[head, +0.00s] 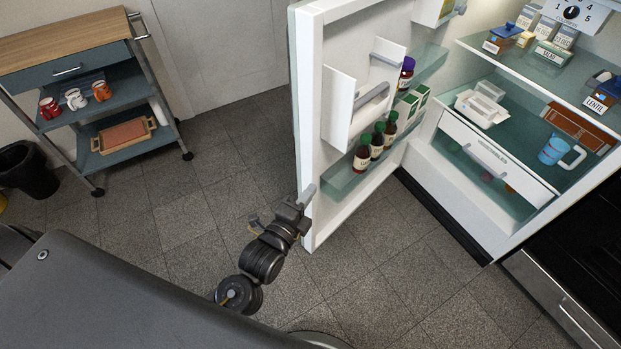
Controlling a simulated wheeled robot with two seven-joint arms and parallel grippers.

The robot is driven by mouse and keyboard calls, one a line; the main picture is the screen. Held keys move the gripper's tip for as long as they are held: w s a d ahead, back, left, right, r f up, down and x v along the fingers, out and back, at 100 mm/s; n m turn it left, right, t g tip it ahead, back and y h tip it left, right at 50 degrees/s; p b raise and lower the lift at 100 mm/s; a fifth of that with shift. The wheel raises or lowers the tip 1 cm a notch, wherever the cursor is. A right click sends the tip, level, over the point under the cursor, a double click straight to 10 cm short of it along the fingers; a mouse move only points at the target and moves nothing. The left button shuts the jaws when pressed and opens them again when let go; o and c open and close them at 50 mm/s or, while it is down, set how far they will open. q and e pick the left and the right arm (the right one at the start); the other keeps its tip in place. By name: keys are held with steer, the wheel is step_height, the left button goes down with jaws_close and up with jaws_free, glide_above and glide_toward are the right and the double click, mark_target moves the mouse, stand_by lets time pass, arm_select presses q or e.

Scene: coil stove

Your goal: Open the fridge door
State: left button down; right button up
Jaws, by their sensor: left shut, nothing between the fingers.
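The white fridge door (308,110) stands wide open, swung out to the left of the fridge cabinet (440,190). Its inner side with shelves and bottles faces right. The lit fridge interior shows glass shelves and a drawer (490,158). My left gripper (301,196) is at the lower free edge of the door, very close to it; I cannot tell whether it touches. It is shut and holds nothing. My right gripper is not in view.
A rolling cart (75,70) with a wooden top and mugs stands at the back left. A black bin (27,170) is left of it. A dark oven (580,250) is right of the fridge. The tiled floor (160,215) between cart and door is clear.

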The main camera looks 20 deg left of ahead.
mark_target(314, 161)
arm_select(q)
steer(key=w, duration=0.3)
steer(key=w+a, duration=0.1)
steer(key=w, duration=0.3)
steer(key=w+a, duration=0.1)
steer(key=w, duration=0.2)
steer(key=shift+w+p, duration=0.25)
steer(key=shift+p, duration=0.15)
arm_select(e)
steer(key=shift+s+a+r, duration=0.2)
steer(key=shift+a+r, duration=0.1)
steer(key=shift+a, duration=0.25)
arm_select(q)
steer(key=shift+w+a, duration=0.1)
steer(key=shift+a, duration=0.05)
